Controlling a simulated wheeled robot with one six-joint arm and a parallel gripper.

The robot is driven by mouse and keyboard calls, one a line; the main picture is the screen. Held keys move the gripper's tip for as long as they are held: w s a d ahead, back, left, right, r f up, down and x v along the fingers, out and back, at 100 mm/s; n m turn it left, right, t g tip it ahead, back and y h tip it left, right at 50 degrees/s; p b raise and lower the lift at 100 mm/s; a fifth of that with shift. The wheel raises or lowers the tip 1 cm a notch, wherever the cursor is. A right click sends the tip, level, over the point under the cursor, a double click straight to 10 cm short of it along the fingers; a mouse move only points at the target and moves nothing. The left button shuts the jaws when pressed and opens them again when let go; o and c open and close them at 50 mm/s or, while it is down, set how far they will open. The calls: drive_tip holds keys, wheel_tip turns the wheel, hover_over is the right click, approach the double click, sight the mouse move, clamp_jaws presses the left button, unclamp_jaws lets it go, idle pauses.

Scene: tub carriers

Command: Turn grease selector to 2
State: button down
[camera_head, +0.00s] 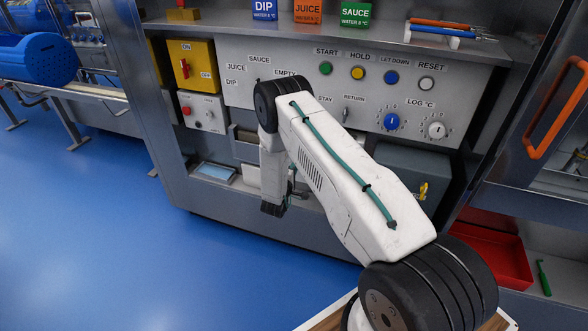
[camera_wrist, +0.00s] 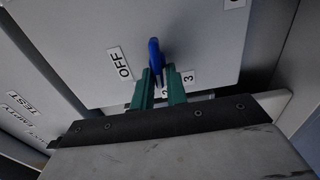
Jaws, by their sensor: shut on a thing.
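In the wrist view a blue selector lever (camera_wrist: 154,50) stands on a light grey panel (camera_wrist: 200,40). My gripper (camera_wrist: 159,72) has its two green fingers shut on the lever's near part. An OFF label (camera_wrist: 120,63) is left of the lever. A 3 label (camera_wrist: 189,78) is right of the fingers, and a partly covered label, apparently 2, shows between them. Exactly which label the lever points to I cannot tell. In the head view my arm reaches low in front of the machine, and the selector is hidden there.
In the head view, the control panel (camera_head: 300,103) above my wrist carries several buttons and knobs, including a blue knob (camera_head: 391,121). A grey box with a yellow key (camera_head: 423,190) is right of my forearm. A red tray (camera_head: 490,255) lies lower right. Blue floor is open at left.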

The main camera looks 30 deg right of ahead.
drive_tip(key=c, duration=1.4)
unclamp_jaws()
drive_tip(key=shift+s+d+f, duration=0.2)
drive_tip(key=shift+s+f, duration=0.05)
drive_tip(key=shift+s, duration=0.1)
drive_tip(key=shift+c, duration=0.2)
drive_tip(key=shift+w+a+r, duration=0.1)
drive_tip(key=shift+w+r, duration=0.05)
drive_tip(key=v, duration=0.7)
drive_tip(key=shift+s+a, duration=0.25)
drive_tip(key=shift+a, duration=0.1)
